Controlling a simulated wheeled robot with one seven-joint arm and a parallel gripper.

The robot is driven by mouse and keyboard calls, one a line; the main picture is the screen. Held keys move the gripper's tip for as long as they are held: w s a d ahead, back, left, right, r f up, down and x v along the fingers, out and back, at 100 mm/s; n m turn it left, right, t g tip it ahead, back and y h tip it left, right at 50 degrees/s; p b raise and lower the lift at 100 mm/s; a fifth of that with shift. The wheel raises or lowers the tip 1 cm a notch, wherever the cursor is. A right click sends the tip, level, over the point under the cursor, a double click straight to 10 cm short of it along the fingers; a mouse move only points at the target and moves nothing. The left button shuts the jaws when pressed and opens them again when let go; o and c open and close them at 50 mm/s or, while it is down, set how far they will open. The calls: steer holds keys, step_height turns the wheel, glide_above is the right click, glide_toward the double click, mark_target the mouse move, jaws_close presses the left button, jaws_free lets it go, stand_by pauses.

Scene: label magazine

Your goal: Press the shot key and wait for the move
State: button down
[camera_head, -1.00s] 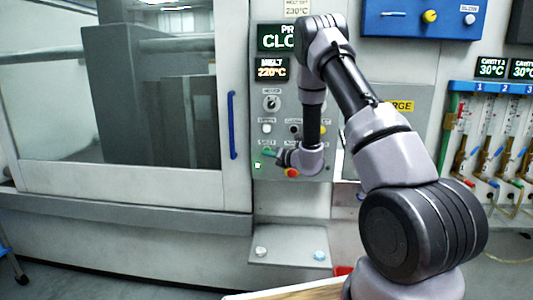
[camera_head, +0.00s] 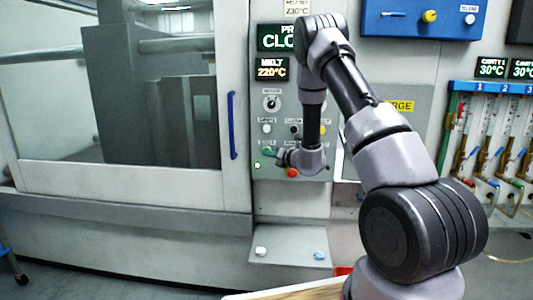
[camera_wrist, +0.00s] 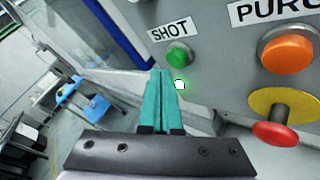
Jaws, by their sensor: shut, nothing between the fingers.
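The shot key is a round green button (camera_wrist: 178,56) under a SHOT label on the grey control panel (camera_wrist: 215,65). A small white lamp (camera_wrist: 179,85) glows with a green halo just below it, and also shows in the head view (camera_head: 257,165). My gripper (camera_wrist: 160,73) is shut, with teal fingers side by side and nothing between them. Its tips are just below and left of the green button; I cannot tell whether they touch the panel. In the head view, my gripper (camera_head: 268,152) is at the panel's lower left, and my wrist hides part of it.
An orange button (camera_wrist: 289,49) and a red emergency button on a yellow plate (camera_wrist: 275,132) are to the right. The machine window (camera_head: 60,120) with its blue handle (camera_head: 232,125) is left of the panel. A display reads MELT 220°C (camera_head: 272,69).

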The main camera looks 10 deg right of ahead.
steer(key=shift+w, duration=0.1)
steer(key=shift+w+d, duration=0.15)
steer(key=shift+w, duration=0.15)
steer(key=shift+w+d, duration=0.1)
steer(key=shift+w, duration=0.35)
stand_by(0.9)
steer(key=shift+s, duration=0.15)
steer(key=shift+s+a, duration=0.25)
steer(key=shift+s, duration=0.45)
steer(key=shift+s+a, duration=0.25)
steer(key=shift+s, duration=0.55)
steer(key=shift+s+a, duration=0.3)
steer(key=shift+s, duration=0.5)
steer(key=shift+s+a, duration=0.25)
steer(key=shift+s, duration=0.55)
